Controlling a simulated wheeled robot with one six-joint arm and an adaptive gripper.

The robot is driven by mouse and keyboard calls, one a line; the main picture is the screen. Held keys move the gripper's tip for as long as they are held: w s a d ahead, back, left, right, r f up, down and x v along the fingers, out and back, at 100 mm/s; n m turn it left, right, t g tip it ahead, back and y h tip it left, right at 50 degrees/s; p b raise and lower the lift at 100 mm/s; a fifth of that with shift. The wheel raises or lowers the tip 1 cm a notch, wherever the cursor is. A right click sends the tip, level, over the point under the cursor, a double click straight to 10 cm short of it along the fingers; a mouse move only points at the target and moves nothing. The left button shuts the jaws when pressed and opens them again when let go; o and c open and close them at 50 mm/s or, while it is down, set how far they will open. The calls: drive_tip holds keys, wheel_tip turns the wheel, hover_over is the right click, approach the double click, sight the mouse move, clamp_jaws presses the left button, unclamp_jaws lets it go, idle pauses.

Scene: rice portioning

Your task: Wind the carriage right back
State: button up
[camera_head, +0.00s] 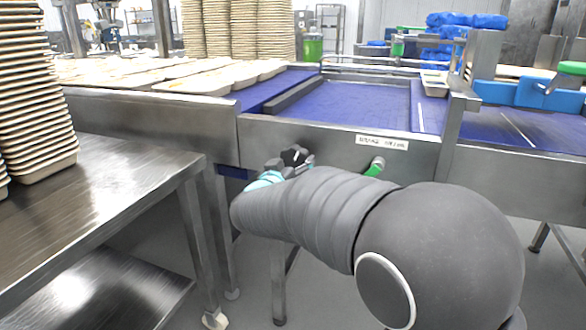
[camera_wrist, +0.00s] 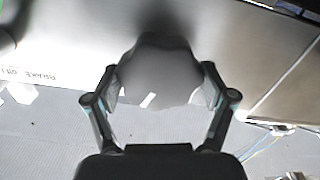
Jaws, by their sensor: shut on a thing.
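My gripper (camera_head: 283,168) is at the front rail of the conveyor, shut on a dark lobed knob (camera_head: 296,155). In the wrist view, the grey knob (camera_wrist: 160,72) sits between the two fingers of my gripper (camera_wrist: 162,97), one pad against each side. The knob's mounting on the rail is hidden behind it. A blue conveyor bed (camera_head: 360,105) lies behind the rail, with a metal bar (camera_head: 292,93) along its left side. I cannot tell which part is the carriage.
A green-tipped lever (camera_head: 375,167) sits right of the knob under a white label (camera_head: 382,142). The wrist view shows a label (camera_wrist: 40,75) starting "BRAKE". A steel table (camera_head: 100,170) with stacked trays (camera_head: 40,110) stands at left. Trays (camera_head: 205,82) lie on the line behind.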

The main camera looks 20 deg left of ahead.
drive_tip(key=shift+m, duration=0.4)
drive_tip(key=shift+f, duration=0.1)
drive_tip(key=shift+f+m+b, duration=0.1)
drive_tip(key=shift+m+b, duration=0.6)
drive_tip(key=shift+b, duration=0.15)
drive_tip(key=shift+m+b, duration=0.55)
drive_tip(key=shift+m, duration=0.45)
